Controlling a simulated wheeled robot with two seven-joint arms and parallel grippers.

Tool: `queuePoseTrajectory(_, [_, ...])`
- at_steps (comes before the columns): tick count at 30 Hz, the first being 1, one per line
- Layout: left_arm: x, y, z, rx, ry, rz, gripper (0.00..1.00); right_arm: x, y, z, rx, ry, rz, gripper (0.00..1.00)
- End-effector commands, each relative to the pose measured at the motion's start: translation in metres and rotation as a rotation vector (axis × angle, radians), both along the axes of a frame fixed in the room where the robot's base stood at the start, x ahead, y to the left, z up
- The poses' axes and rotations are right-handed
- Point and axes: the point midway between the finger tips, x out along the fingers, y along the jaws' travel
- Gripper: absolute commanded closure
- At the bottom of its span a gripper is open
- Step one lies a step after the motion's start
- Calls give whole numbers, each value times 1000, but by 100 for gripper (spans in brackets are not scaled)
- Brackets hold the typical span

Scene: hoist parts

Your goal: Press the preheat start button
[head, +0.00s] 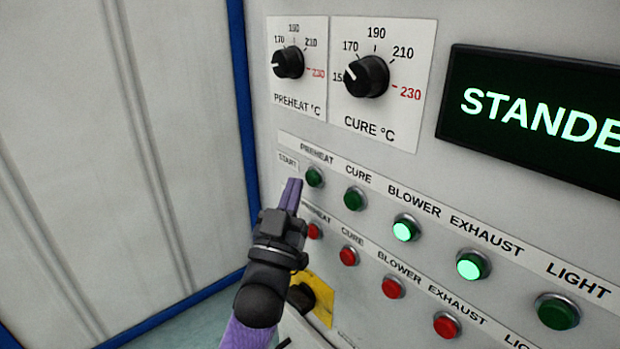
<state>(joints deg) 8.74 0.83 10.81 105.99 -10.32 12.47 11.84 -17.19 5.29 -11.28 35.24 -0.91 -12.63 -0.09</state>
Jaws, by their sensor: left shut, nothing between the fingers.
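The preheat start button (314,177) is a dark green, unlit button at the left end of the upper button row, under the label PREHEAT. My left gripper (291,188) is shut and empty, with its purple fingertips just left of and slightly below this button in the head view. A small gap shows between the fingertips and the button in the picture; I cannot tell the depth distance. My right gripper is not in view.
The green cure (355,198), lit blower (406,228), lit exhaust (473,265) and light (557,311) buttons continue the row. Red buttons (349,256) sit below. Above are preheat (288,62) and cure (366,76) knobs and a STANDBY display (540,115).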

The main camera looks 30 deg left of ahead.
Motion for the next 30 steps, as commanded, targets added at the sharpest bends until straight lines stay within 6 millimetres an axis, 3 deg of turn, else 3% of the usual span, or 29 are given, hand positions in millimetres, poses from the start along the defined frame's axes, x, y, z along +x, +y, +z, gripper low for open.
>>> queuePoseTrajectory(30, [10,-4,0,0,0,0,100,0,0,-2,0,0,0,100])
